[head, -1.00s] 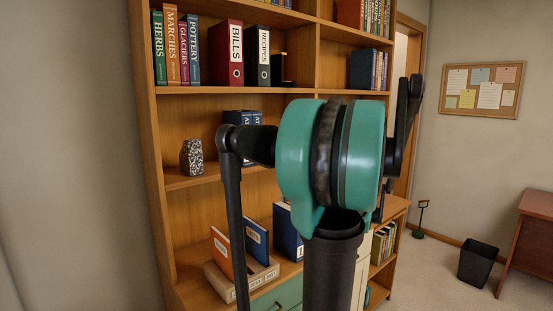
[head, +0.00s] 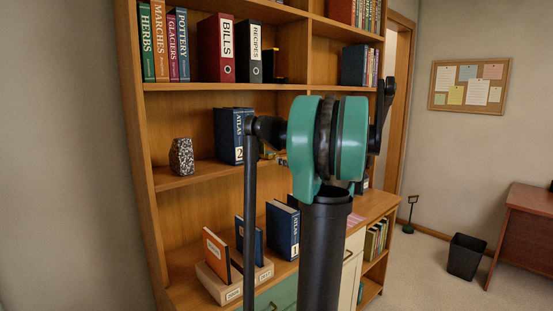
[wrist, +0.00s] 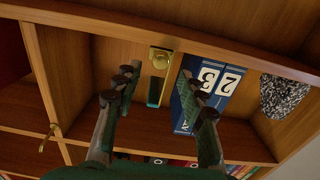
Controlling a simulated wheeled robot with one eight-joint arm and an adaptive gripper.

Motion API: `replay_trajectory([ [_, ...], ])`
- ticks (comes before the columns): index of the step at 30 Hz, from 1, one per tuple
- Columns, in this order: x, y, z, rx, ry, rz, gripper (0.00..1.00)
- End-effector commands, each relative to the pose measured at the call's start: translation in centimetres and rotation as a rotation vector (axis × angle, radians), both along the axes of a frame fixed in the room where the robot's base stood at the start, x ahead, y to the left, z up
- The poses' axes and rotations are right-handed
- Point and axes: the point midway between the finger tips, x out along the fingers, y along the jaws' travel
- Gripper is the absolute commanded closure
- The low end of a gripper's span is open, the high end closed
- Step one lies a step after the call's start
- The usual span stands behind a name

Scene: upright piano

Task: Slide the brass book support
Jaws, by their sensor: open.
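The brass book support (wrist: 160,58) is in the wrist view, which shows the shelf upside down. It stands on the shelf board with a dark teal strip at its upright part. It is apart from the blue atlas volumes (wrist: 208,88), numbered 3 and 2, with a gap between. My gripper (wrist: 158,84) is open and empty, its two fingers spread, with the support seen between their tips. I cannot tell how far the tips are from it. In the head view the atlas volume 2 (head: 229,135) shows; my arm hides my gripper and most of the support.
A speckled stone block (head: 181,157) stands left of the atlases and also shows in the wrist view (wrist: 283,94). Shelf boards and uprights bound the compartment. Below are an orange book (head: 216,253) and atlas 1 (head: 282,230). A waste bin (head: 466,256) stands on the floor.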

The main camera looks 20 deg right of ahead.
Motion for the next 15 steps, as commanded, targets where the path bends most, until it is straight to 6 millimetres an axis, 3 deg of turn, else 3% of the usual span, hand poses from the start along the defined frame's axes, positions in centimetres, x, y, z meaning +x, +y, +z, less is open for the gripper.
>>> replay_trajectory([
  [7,4.1,1.6,0.0,0.0,0.0,0.002,0.59],
  [15,6.0,2.2,0.0,0.0,0.0,0.001,0.59],
])
